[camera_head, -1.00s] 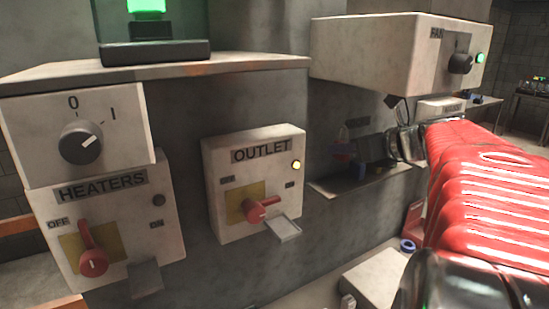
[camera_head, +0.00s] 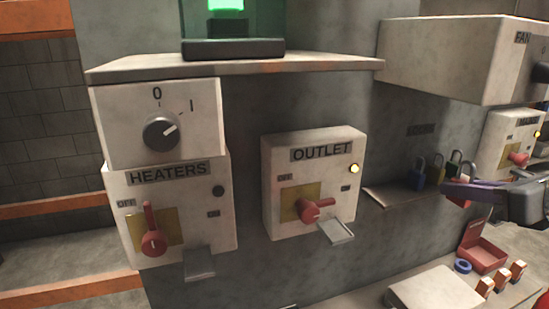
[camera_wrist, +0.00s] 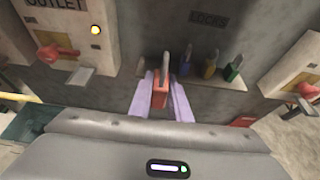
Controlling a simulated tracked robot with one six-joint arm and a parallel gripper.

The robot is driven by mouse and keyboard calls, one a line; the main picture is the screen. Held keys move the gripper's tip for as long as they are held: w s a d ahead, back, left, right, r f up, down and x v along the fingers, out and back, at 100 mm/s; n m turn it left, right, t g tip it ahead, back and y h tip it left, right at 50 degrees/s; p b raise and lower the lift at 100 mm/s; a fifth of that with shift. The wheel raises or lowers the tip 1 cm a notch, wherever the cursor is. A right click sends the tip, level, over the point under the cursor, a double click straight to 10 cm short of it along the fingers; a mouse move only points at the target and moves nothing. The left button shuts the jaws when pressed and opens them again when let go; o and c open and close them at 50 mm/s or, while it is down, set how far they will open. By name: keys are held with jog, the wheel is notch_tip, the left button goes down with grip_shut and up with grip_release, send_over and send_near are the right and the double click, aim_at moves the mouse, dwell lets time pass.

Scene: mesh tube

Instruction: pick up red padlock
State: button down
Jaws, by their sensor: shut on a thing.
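The red padlock (camera_wrist: 160,97) sits upright between the two purple fingers of my gripper (camera_wrist: 161,90) in the wrist view, its metal shackle pointing up. My gripper is shut on it. In the head view my gripper (camera_head: 462,192) reaches in from the right edge, and a bit of the red padlock (camera_head: 458,201) shows at the fingertips, in front of the wall shelf. I cannot tell whether the padlock touches the shelf (camera_head: 392,196).
Other padlocks, among them a blue one (camera_wrist: 209,67) and a green one (camera_wrist: 233,69), stand close by under the LOCKS label. The OUTLET box (camera_head: 312,226) with its red handle is to the left. A red open box (camera_head: 484,248) and a blue ring (camera_head: 463,266) lie below.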

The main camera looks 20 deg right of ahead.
jog(key=s, duration=0.4)
jog(key=shift+w+f, duration=0.1)
jog(key=shift+w, duration=0.05)
dwell(0.6)
